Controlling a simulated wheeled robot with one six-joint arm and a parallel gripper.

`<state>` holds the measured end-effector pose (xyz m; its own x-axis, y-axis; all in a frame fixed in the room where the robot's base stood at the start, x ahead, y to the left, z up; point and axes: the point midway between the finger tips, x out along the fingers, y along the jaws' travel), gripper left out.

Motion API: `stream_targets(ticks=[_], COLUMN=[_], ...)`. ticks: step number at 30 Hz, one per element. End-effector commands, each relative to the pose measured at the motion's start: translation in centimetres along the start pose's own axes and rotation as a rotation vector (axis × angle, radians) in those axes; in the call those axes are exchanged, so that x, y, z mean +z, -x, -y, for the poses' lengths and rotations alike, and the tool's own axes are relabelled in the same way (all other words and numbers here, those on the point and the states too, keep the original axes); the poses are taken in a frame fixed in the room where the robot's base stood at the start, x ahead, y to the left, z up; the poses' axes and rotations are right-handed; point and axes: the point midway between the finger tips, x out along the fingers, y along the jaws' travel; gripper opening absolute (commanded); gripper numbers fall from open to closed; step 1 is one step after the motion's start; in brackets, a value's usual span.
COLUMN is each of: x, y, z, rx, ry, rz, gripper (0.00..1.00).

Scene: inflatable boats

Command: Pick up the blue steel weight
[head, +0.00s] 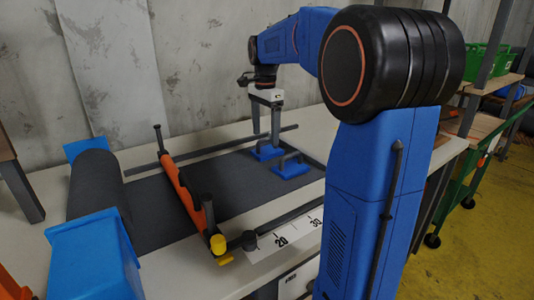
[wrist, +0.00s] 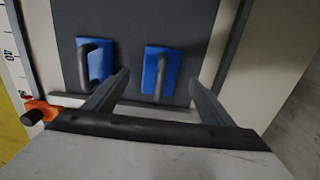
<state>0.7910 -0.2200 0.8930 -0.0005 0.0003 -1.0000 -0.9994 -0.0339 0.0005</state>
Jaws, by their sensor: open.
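Two blue steel weights with dark bar handles lie on the dark grey sheet. The farther one (head: 262,154) is under my gripper in the head view, and it is the right one (wrist: 152,62) in the wrist view. The nearer one (head: 291,170) is the left one (wrist: 103,66) in the wrist view. My gripper (head: 266,140) points down and is open. In the wrist view its fingers (wrist: 159,78) stand on either side of the right weight's handle, with nothing gripped. I cannot tell how far the fingertips are above the sheet.
An orange cutting bar (head: 188,205) crosses the sheet (head: 150,195) to the left. A dark roll (head: 97,185) sits between blue supports at the left. A dark rail (head: 220,147) runs behind the weights, near the concrete wall. A ruler strip (head: 285,237) lies along the front edge.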

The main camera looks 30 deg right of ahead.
Motion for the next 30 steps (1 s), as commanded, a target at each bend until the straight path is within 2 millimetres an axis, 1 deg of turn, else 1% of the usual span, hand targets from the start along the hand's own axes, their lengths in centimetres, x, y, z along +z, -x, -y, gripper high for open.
stream_targets(ticks=[5,8,12,15,19,25,26,27,29,30], x=[-0.1,-0.4,-0.9,-0.8,-0.8,-0.8,-0.8,-0.8,-0.8,-0.8], y=[-0.9,-2.0,-4.0,-5.0,-5.7,-5.7,-5.7,-5.7,-5.7,-5.7], z=[0.0,0.0,0.2,0.1,0.2,0.2,0.2,0.2,0.2,0.2], rx=[0.0,0.002,0.002,0.002,0.0,-0.001,0.0,-0.001,0.0,-0.001], ry=[0.0,0.0,0.0,0.0,0.0,0.0,0.0,0.0,0.0,0.0], rz=[0.0,0.001,0.001,0.001,0.0,0.0,0.0,0.0,0.0,0.0], gripper=[0.77,0.77,0.77,0.77,0.77,0.77,0.74,0.65,0.5,0.41])
